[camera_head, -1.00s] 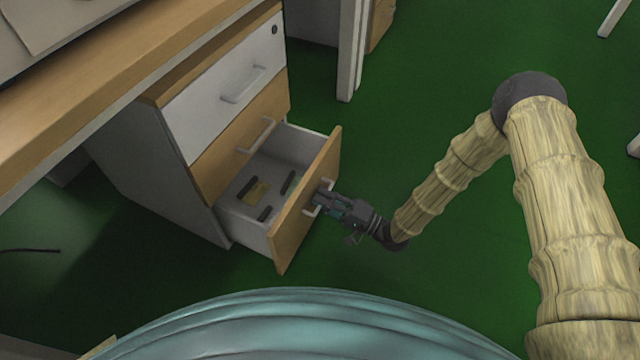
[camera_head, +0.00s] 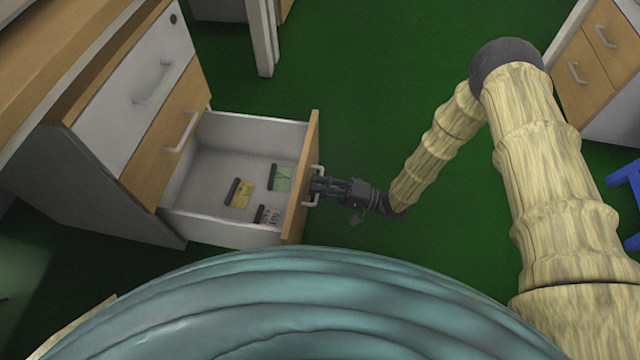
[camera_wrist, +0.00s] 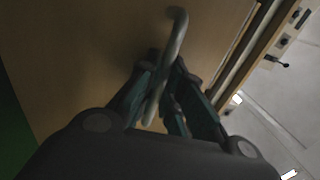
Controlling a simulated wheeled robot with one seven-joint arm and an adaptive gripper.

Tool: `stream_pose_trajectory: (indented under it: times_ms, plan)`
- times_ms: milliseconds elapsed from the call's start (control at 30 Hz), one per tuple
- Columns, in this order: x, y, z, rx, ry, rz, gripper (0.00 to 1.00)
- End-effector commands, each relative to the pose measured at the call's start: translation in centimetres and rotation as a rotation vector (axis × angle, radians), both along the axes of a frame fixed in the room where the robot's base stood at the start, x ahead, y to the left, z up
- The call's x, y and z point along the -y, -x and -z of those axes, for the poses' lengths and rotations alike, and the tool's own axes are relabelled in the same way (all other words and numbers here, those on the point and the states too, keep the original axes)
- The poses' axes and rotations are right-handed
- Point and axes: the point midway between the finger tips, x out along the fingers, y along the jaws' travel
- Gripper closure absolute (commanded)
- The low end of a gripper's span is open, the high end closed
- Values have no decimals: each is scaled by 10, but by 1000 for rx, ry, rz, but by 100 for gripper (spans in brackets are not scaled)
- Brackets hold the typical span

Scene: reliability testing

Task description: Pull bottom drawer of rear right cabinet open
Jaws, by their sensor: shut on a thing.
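The cabinet (camera_head: 75,180) stands at the left in the head view, with a white top drawer (camera_head: 140,85), a wooden middle drawer (camera_head: 165,140) and a bottom drawer (camera_head: 312,135) with a wooden front. The bottom drawer is pulled far out, and its white inside shows. My gripper (camera_head: 318,188) is at the outer side of that front, shut on its metal handle (camera_head: 317,168). In the wrist view the handle (camera_wrist: 178,40) passes between my gripper's fingers (camera_wrist: 162,85), against the wooden front (camera_wrist: 80,60). The top and middle drawers are closed.
Several small flat items, including a yellow one (camera_head: 243,194) and a green one (camera_head: 280,178), lie in the bottom drawer. A desk edge (camera_head: 40,100) is at the left. Another cabinet (camera_head: 585,70) and a blue object (camera_head: 628,190) are at the right. Green floor (camera_head: 370,90) lies clear between.

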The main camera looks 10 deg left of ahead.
Motion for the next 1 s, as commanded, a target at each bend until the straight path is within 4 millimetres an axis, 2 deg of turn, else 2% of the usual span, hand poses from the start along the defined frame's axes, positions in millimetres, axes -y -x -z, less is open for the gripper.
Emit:
stream_pose_trajectory:
  times_ms: [267,300,400,767,867,1000]
  plan:
    - [1,1,1,-1,1,-1,100]
    - [1,1,1,-1,1,0,86]
    - [1,0,1,-1,1,0,69]
    - [3,0,1,0,0,2,69]
    - [10,-1,2,-1,0,3,69]
    - [29,-2,6,0,2,2,69]
